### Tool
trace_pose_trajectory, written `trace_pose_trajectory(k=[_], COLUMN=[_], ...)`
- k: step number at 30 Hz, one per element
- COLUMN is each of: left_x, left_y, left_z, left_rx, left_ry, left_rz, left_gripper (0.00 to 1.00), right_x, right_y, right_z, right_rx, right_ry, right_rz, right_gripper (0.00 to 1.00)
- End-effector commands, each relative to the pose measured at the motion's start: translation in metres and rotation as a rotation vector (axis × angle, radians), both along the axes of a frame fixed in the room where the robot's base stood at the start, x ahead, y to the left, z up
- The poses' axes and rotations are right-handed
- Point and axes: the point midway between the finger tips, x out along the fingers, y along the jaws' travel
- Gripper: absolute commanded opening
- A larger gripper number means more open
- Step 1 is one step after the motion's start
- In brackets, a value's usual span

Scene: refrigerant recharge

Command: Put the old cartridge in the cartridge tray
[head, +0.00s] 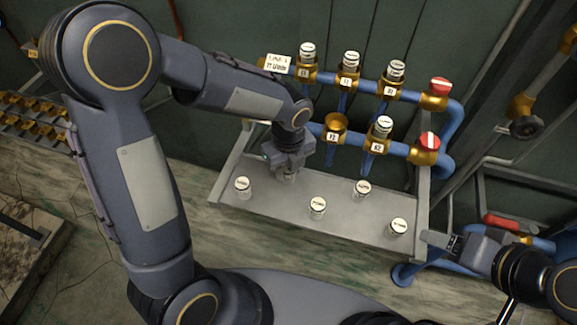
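The cartridge tray (268,205) is a grey metal shelf below the blue pipes. My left gripper (287,173) points down over the back left part of the tray. A pale cartridge (289,178) shows between its fingertips, mostly hidden by the gripper, and the fingers look closed on it. I cannot tell whether its bottom touches the tray. Several other white-capped cartridges stand upright on the tray, one at the left (243,188) and one at the front right (398,228). My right gripper (437,240) is beside the tray's right end, its finger opening unclear.
Two blue pipes with brass sockets run behind the tray. The lower left socket (335,127) is empty; the lower right one holds a cartridge (382,127). The upper row holds several cartridges. Red-capped valves (427,142) sit at the right. A white sign (278,63) hangs at the upper left.

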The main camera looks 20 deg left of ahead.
Motion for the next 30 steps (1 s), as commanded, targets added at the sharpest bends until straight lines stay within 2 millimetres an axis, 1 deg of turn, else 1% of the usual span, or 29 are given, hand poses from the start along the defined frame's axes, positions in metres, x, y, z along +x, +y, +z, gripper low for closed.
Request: trace_pose_trajectory(k=[1, 5, 13, 15, 17, 20, 27, 30], left_x=[0.000, 0.000, 0.000, 0.000, 0.001, 0.001, 0.001, 0.000], left_y=[0.000, 0.000, 0.000, 0.000, 0.000, 0.000, 0.000, 0.000], left_z=[0.000, 0.000, 0.001, 0.005, 0.010, 0.027, 0.079, 0.098], left_rx=[0.000, 0.000, 0.000, 0.000, -0.002, -0.002, -0.002, -0.002], left_ry=[0.000, 0.000, 0.000, 0.000, -0.003, -0.006, -0.006, -0.003], left_rz=[0.000, 0.000, 0.000, 0.000, 0.001, 0.002, 0.001, 0.001], left_gripper=[0.39, 0.55, 0.55, 0.55, 0.55, 0.55, 0.55, 0.55], right_x=[0.000, 0.000, 0.000, 0.000, 0.000, 0.000, 0.000, 0.000], right_y=[0.000, 0.000, 0.000, 0.000, 0.000, 0.000, 0.000, 0.000], right_z=[0.000, 0.000, 0.001, 0.004, 0.003, 0.005, 0.010, 0.011], right_rx=[0.000, 0.000, 0.000, 0.000, 0.000, 0.000, 0.000, 0.000], right_ry=[0.000, 0.000, 0.000, 0.000, 0.000, 0.000, 0.000, 0.000], right_rz=[0.000, 0.000, 0.000, 0.000, 0.000, 0.000, 0.000, 0.000], right_gripper=[0.68, 0.68, 0.68, 0.68, 0.68, 0.68, 0.68, 0.68])
